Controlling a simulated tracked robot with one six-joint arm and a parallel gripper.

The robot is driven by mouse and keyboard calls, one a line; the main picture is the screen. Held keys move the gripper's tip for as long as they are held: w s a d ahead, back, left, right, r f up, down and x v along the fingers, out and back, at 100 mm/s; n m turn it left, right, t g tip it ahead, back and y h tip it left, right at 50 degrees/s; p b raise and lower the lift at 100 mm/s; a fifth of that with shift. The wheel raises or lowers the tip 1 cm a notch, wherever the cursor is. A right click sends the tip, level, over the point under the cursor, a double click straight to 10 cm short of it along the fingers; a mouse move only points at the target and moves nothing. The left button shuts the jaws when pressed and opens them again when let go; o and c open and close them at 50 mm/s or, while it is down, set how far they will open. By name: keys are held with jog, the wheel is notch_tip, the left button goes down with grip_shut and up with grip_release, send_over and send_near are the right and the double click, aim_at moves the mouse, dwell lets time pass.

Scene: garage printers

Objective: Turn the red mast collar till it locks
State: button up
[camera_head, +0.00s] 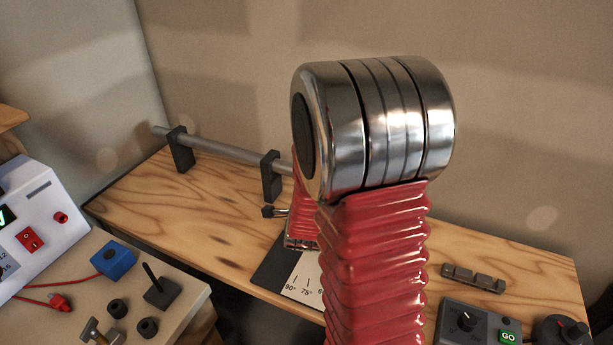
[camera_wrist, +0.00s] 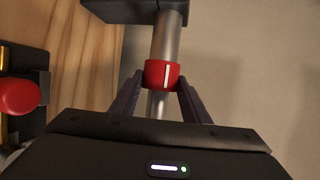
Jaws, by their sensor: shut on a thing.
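The red mast collar (camera_wrist: 158,74) shows in the wrist view as a short red ring with a white line, around a grey metal mast (camera_wrist: 167,38). My gripper (camera_wrist: 160,82) is shut on the collar, with one dark finger on each side of it. The white line faces the wrist camera, a little right of the collar's middle. In the head view the mast (camera_head: 225,147) lies level across dark supports on the wooden bench, and my red arm hides the collar and my gripper.
The wooden bench (camera_head: 200,215) bears an angle scale (camera_head: 303,280) and a dark notched block (camera_head: 473,278). A control box (camera_head: 475,325) with a green GO button is at lower right. A side table at left holds a blue block (camera_head: 113,259), a white device (camera_head: 40,235) and small dark parts.

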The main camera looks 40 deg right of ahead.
jog(key=shift+s+f+n+t+h, duration=0.15)
jog(key=shift+f+n+t+h, duration=0.15)
jog(key=shift+f+t+h, duration=0.15)
dwell(0.4)
jog(key=o, duration=0.8)
jog(key=shift+a+r, duration=0.1)
jog(key=shift+r, duration=0.05)
jog(key=shift+o, duration=1.1)
jog(key=shift+r, duration=0.1)
jog(key=shift+w+r+m+g+y, duration=0.25)
jog(key=shift+m+g+y, duration=0.25)
jog(key=shift+g+y, duration=0.3)
jog(key=shift+d+r+m+g+y, duration=0.15)
jog(key=shift+m+g+y, duration=0.15)
jog(key=shift+g+y, duration=0.45)
jog(key=shift+d+r+m+g+y, duration=0.15)
jog(key=shift+m+g+y, duration=0.15)
jog(key=shift+g+y, duration=0.35)
jog(key=shift+y, duration=0.25)
jog(key=shift+w+g+y, duration=0.1)
jog(key=shift+g+y, duration=0.35)
jog(key=shift+y, duration=0.15)
jog(key=shift+w+d+r+m+g+y, duration=0.15)
jog(key=shift+m+g+y, duration=0.2)
jog(key=shift+g+y, duration=0.55)
jog(key=shift+s+d+r+m+g+y, duration=0.15)
jog(key=shift+m+g+y, duration=0.35)
jog(key=shift+y, duration=0.7)
